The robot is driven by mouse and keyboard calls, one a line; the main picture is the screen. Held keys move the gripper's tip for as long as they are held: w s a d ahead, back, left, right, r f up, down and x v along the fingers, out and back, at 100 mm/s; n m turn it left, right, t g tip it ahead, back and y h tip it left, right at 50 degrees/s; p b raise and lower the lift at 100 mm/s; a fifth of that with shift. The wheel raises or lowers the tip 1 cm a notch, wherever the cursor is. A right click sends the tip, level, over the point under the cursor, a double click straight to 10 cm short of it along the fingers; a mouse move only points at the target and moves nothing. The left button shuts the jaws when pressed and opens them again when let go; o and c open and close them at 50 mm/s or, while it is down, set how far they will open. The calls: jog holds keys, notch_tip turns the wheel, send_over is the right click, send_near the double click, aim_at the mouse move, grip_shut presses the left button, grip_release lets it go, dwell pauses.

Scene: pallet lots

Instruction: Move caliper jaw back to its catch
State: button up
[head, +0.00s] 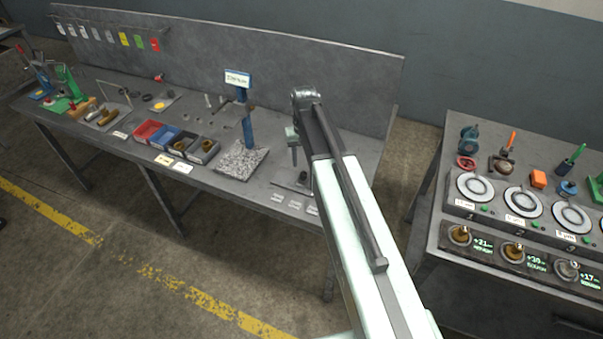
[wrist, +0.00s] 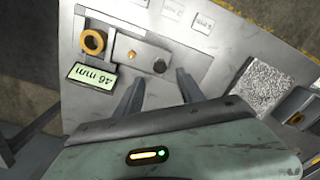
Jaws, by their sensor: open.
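In the wrist view a caliper-like fixture lies on the grey bench, with a grey fixed-looking bar (wrist: 113,20), a second grey jaw-like piece (wrist: 122,43) and a lit display (wrist: 91,77) reading 46 mm. A brass ring (wrist: 93,41) sits at the left between these grey pieces. A small brass knob (wrist: 131,55) and a dark round stud (wrist: 160,65) stand on the plate beside them. I cannot tell which mark is the catch. My gripper (wrist: 160,78) is open and empty, its fingertips near the dark stud. In the head view my gripper (head: 293,145) hangs above the bench's right end; my arm hides part of the fixture.
The speckled granite block (head: 241,162) with a blue post (head: 247,125) stands left of my gripper; it also shows in the wrist view (wrist: 262,85). Coloured bins (head: 147,131) lie further left. A second bench (head: 432,230) with round dials stands at right.

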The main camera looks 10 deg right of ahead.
aim_at(303, 173)
notch_tip(303, 173, down, 7)
jog(key=b, duration=0.6)
jog(key=shift+r, duration=0.1)
grip_shut()
dwell(0.9)
